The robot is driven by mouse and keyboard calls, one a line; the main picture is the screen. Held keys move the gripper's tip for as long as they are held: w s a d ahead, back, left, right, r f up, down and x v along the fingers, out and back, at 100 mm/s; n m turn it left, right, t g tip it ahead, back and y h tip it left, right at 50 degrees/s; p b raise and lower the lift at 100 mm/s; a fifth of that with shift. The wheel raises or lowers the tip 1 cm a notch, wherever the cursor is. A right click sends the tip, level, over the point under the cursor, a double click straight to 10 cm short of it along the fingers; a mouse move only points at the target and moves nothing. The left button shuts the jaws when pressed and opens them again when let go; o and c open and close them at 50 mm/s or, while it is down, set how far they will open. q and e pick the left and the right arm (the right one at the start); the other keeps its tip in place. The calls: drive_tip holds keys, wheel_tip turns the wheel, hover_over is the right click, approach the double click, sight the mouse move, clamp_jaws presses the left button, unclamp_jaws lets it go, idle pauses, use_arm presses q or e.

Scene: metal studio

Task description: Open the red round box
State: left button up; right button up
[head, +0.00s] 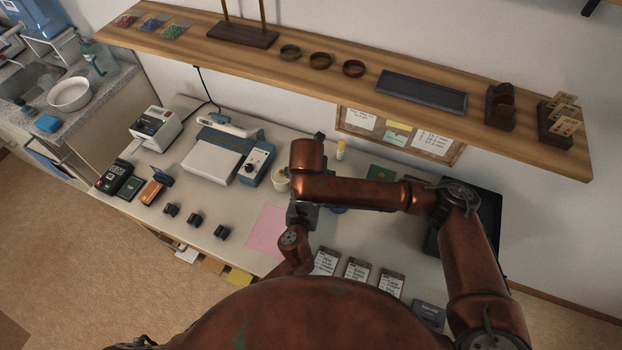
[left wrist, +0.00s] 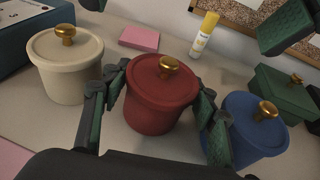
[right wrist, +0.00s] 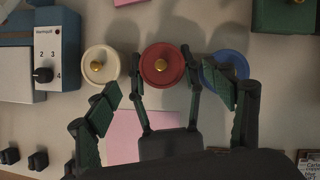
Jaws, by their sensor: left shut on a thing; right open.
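The red round box (left wrist: 160,112) stands upright on the table with its lid on and a gold knob on top. It also shows from above in the right wrist view (right wrist: 154,80); in the head view my arm hides it. My left gripper (left wrist: 161,90) is shut on the red box, one green-padded finger on each side of its body. My right gripper (right wrist: 173,85) is open and empty above the box, its fingers spread wide to either side of the lid.
A cream round box (left wrist: 68,72) stands close on the left and a blue round box (left wrist: 255,135) close on the right. A green box (left wrist: 285,95), a glue stick (left wrist: 205,35) and a pink pad (left wrist: 139,39) lie behind. A wooden shelf (head: 330,75) overhangs the table's back.

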drive_tip(key=shift+v, duration=2.8)
use_arm(q)
drive_tip(key=o, duration=1.8)
drive_tip(key=shift+c, duration=0.2)
